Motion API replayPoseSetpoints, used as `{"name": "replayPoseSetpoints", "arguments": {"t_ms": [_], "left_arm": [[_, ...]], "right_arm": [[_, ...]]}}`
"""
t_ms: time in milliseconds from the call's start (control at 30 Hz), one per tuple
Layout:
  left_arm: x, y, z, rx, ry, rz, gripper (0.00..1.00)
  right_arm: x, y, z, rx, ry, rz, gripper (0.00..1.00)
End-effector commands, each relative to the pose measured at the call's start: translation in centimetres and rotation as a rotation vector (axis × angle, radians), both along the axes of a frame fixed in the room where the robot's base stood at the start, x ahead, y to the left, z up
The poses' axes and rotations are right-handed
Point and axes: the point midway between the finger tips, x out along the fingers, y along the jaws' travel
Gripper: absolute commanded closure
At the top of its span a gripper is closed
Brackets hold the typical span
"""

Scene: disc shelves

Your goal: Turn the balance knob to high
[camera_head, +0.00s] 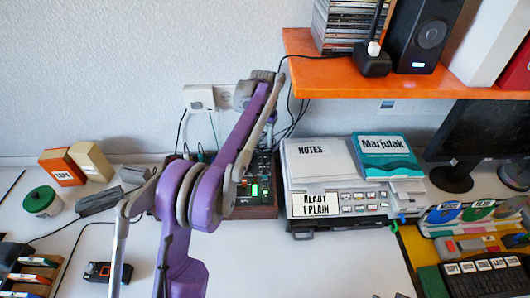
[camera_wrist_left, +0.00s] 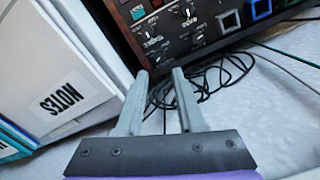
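The knob panel (camera_head: 262,211) is a dark red-brown box with small knobs and lit green buttons on the desk against the wall. My purple left arm crosses in front of it and hides its left part. In the left wrist view the panel (camera_wrist_left: 195,40) is upside down at the top, with several dark knobs with white marks (camera_wrist_left: 148,36). I cannot tell which is the balance knob. My left gripper (camera_wrist_left: 160,74) is open with nothing between its fingers. Its tips are apart from the panel, near the panel's edge. My right gripper is not in view.
Black cables (camera_wrist_left: 215,80) lie by the panel. An orange shelf (camera_head: 400,82) overhangs at the right. The front desk (camera_head: 300,260) is clear.

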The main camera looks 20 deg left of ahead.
Motion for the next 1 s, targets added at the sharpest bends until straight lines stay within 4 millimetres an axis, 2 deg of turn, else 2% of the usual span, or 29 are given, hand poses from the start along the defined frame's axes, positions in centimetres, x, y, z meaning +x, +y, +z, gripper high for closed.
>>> {"name": "replayPoseSetpoints", "arguments": {"t_ms": [33, 200, 400, 533, 800, 867, 1000], "left_arm": [[0.0, 0.0, -1.2, 0.000, 0.000, 0.000, 0.62], [0.0, 0.0, -4.4, 0.000, 0.000, 0.000, 0.62], [0.0, 0.0, -7.1, 0.000, -0.001, 0.001, 0.62], [0.0, 0.0, -7.8, 0.000, -0.001, 0.001, 0.62], [0.0, 0.0, -8.0, 0.000, -0.001, 0.001, 0.62], [0.0, 0.0, -8.0, 0.000, -0.001, 0.001, 0.69], [0.0, 0.0, -8.0, 0.000, -0.001, 0.001, 0.94]], "right_arm": [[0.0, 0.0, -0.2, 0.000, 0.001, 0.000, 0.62], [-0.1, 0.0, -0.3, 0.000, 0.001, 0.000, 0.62], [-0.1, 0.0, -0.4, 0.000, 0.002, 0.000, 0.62], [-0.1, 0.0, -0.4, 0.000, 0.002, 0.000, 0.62], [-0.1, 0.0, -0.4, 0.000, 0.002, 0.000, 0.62], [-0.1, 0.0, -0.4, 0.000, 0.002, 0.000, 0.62], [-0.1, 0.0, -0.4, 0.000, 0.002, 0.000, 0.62]]}}
